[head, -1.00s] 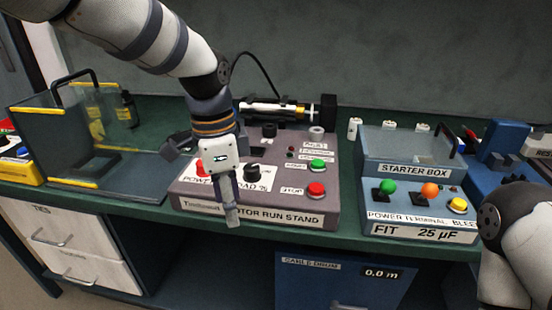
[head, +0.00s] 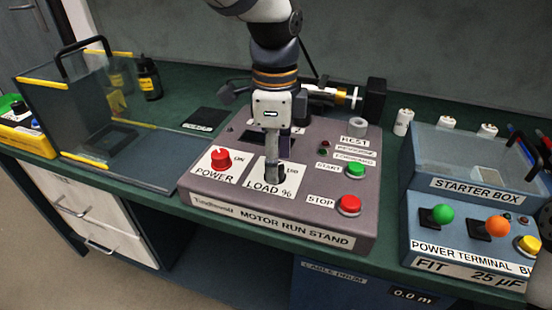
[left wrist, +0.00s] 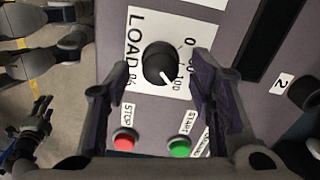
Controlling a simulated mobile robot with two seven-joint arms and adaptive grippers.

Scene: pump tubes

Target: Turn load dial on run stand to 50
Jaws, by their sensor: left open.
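The motor run stand (head: 300,240) is a grey-purple sloped box on the bench. Its black load dial (left wrist: 157,62) sits on a white LOAD % plate (head: 262,190). In the left wrist view the dial's white pointer is angled toward the 100 end of the scale, past the 50 mark. My left gripper (head: 273,175) points down over the dial and partly hides it in the head view. In the left wrist view its open fingers (left wrist: 157,72) stand on either side of the dial with gaps; I cannot tell their height over the panel.
A red power knob (head: 221,159) is left of the load plate. Green start (head: 356,170) and red stop (head: 349,204) buttons are to its right. A clear-walled guard box (head: 75,100) stands left, the starter box (head: 470,188) right.

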